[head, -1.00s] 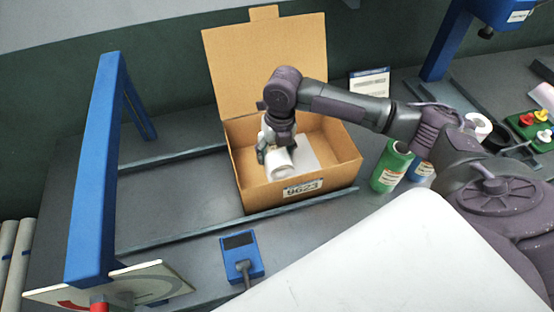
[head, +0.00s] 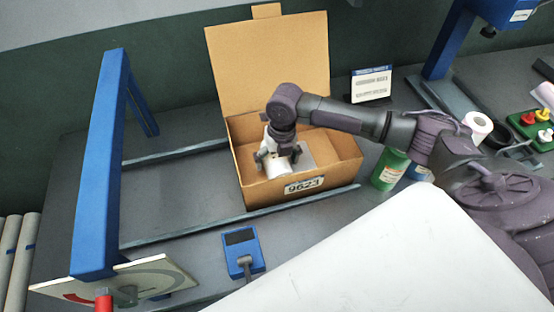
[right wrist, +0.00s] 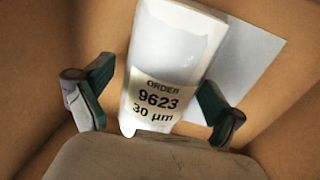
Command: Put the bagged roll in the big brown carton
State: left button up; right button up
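The big brown carton (head: 257,188) stands open on the bench, with its back flap up and a 9623 label on its front. The bagged roll (head: 279,167) is white and lies inside the carton. In the right wrist view the roll (right wrist: 172,60) carries a label reading ORDER 9623, 30 µm. My right gripper (head: 279,157) is down inside the carton at the roll. In the right wrist view the right gripper's fingers (right wrist: 155,98) stand apart on either side of the roll, with gaps showing. My left gripper is not in view.
A white sheet (right wrist: 245,65) lies in the carton beside the roll. A blue frame (head: 98,165) stands left, and a blue box (head: 242,254) sits in front.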

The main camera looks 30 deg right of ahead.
jog(key=r, duration=0.4)
jog(key=r+b, duration=0.1)
jog(key=r, duration=0.3)
jog(key=d+r, duration=0.1)
jog(key=r, duration=0.3)
jog(key=shift+s+r, duration=0.1)
jog(key=shift+r, duration=0.05)
dwell(1.0)
